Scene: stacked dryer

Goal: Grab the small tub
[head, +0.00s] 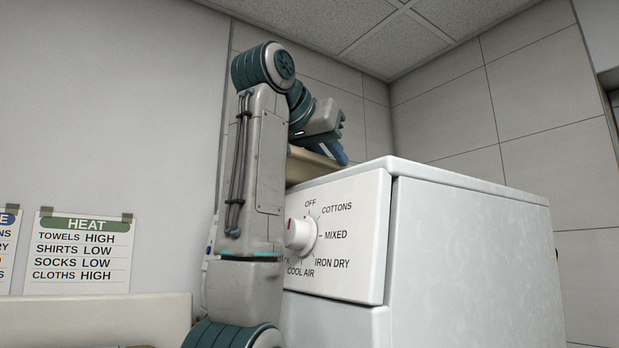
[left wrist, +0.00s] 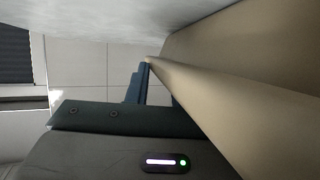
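The small tub is tan and sits on top of the white dryer. In the head view only part of the tub (head: 303,166) shows, behind my left arm and the dryer's front edge. My left gripper (head: 332,152) is at the tub's rim, with its blue fingers pointing down and right. In the left wrist view the tub (left wrist: 235,85) fills the right side, close up. The left gripper (left wrist: 155,85) shows a blue finger beside the rim, and a gap to a dark sliver mostly hidden by the tub. Whether it touches the tub is unclear. My right gripper is out of view.
The dryer (head: 470,235) has a front panel with a dial knob (head: 301,235), close beside my left arm. A heat chart (head: 79,252) hangs on the left wall above a pale ledge (head: 95,322). Tiled walls stand behind the dryer.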

